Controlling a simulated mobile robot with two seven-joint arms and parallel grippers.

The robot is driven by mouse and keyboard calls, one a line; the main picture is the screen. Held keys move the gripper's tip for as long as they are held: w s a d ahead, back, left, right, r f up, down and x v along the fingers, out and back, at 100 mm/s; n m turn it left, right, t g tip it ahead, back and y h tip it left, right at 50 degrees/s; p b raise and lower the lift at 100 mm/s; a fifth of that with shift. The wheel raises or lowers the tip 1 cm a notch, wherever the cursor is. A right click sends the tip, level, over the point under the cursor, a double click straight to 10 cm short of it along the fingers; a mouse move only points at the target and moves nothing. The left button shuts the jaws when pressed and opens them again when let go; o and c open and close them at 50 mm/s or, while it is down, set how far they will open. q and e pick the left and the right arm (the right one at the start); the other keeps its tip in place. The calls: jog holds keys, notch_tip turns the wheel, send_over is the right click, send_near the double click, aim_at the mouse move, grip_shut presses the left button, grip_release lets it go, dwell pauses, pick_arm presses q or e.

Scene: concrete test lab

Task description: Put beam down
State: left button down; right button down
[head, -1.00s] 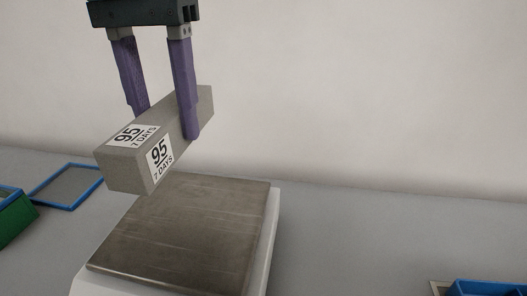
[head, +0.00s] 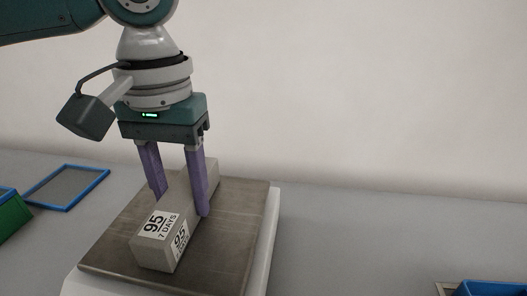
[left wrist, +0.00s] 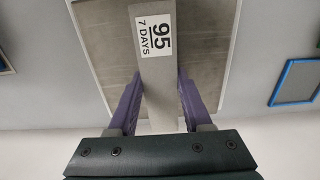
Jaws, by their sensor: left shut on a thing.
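The beam (head: 157,246) is a grey concrete block with white labels reading "95 7 DAYS". My left gripper (head: 182,204) is shut on it, one purple finger on each side near its middle. The beam is level, low over or resting on the metal plate of the scale (head: 235,225); I cannot tell if it touches. In the left wrist view the beam (left wrist: 152,75) runs between the fingers (left wrist: 155,95), with the scale plate (left wrist: 105,50) beneath it. My right gripper is not in view.
A blue-framed grey tray (head: 67,187) lies on the grey table left of the scale. A green box (head: 12,217) stands at the left edge, a blue container (head: 490,288) at the lower right.

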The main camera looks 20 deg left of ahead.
aim_at(181, 193)
pick_arm(q)
jog(key=shift+c, duration=1.7)
grip_release()
jog(key=shift+f, duration=0.1)
notch_tip(181, 193, up, 12)
jog(key=p, duration=0.2)
